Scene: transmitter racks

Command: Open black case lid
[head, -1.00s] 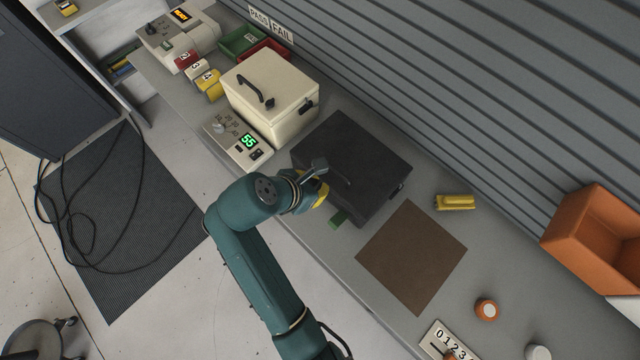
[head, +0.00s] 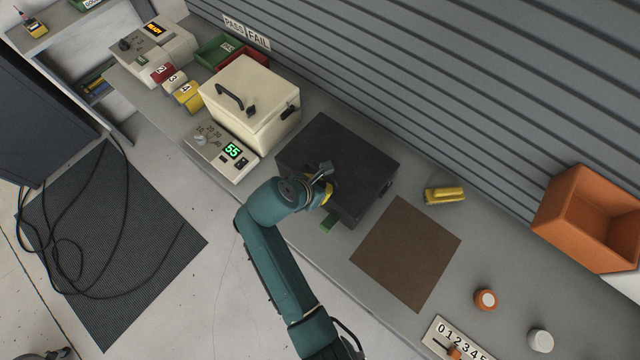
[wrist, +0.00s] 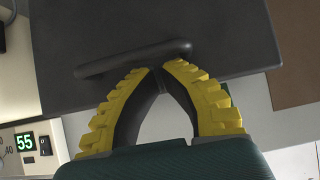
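The black case (head: 345,150) sits on the bench with its lid shut, and its dark top fills the upper part of the wrist view (wrist: 230,40). A bar handle (wrist: 125,60) runs across the lid near its front edge. My gripper (wrist: 160,68) has yellow ridged fingers that converge to a point with their tips together at the near side of the handle. Whether the tips touch the bar or reach under it I cannot tell. In the head view my gripper (head: 328,190) is over the case's front edge, and my wrist partly hides the handle.
A cream case (head: 250,105) and a control box reading 55 (head: 222,152) stand left of the black case. A brown mat (head: 405,255) lies to its right, with a yellow object (head: 444,195) behind. An orange bin (head: 590,220) is farther right. Ribbed wall stands behind.

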